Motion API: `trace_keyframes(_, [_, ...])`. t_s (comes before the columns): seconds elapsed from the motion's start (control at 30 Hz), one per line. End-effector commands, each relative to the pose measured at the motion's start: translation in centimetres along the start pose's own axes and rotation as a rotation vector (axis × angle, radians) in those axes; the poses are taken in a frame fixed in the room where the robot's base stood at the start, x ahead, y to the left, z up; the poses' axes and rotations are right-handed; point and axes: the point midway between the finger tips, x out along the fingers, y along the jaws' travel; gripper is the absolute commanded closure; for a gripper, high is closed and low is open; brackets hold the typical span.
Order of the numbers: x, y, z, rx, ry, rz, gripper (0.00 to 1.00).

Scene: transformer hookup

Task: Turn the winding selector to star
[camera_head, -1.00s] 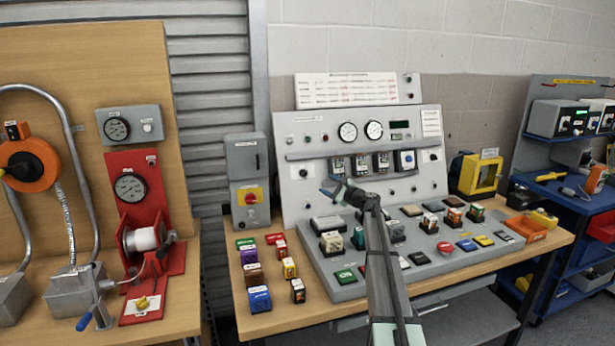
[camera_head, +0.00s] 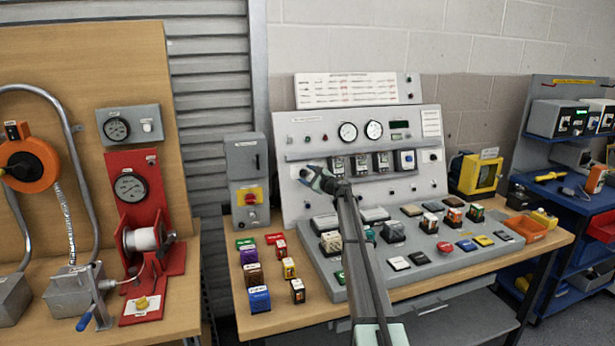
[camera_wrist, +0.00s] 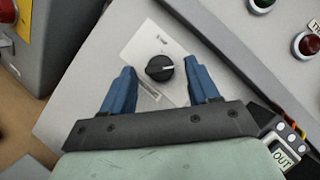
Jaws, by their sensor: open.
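The winding selector appears to be the black round knob (camera_wrist: 160,68) on a white label plate (camera_wrist: 138,50) in the wrist view. Its light pointer mark points to the right in that picture. The label text is too small to read. My gripper (camera_wrist: 159,78) is open, with one blue finger on each side of the knob and gaps between. Whether the fingers are at the knob's depth I cannot tell. In the head view my gripper (camera_head: 314,179) is in front of the left part of the upright grey panel (camera_head: 292,215), and the knob is mostly hidden there.
Red and green round fittings sit up and right of the knob in the wrist view, with an OUT-marked module (camera_wrist: 283,155) at lower right. A grey box with a red-and-yellow switch (camera_head: 250,195) stands left of the panel. The sloping console (camera_head: 320,262) carries several blocks.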

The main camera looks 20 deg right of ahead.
Motion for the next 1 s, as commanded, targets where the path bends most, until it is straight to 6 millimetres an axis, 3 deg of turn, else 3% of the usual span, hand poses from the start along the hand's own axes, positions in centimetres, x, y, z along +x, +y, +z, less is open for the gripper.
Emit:
trace_keyframes(0.37, [0.41,0.0,-0.01,0.0,0.001,-0.001,0.4])
trace_keyframes(0.9, [0.39,-0.01,-0.02,0.0,0.001,0.0,0.91])
trace_keyframes(1.0, [0.39,-0.01,-0.02,0.0,0.0,0.0,0.96])
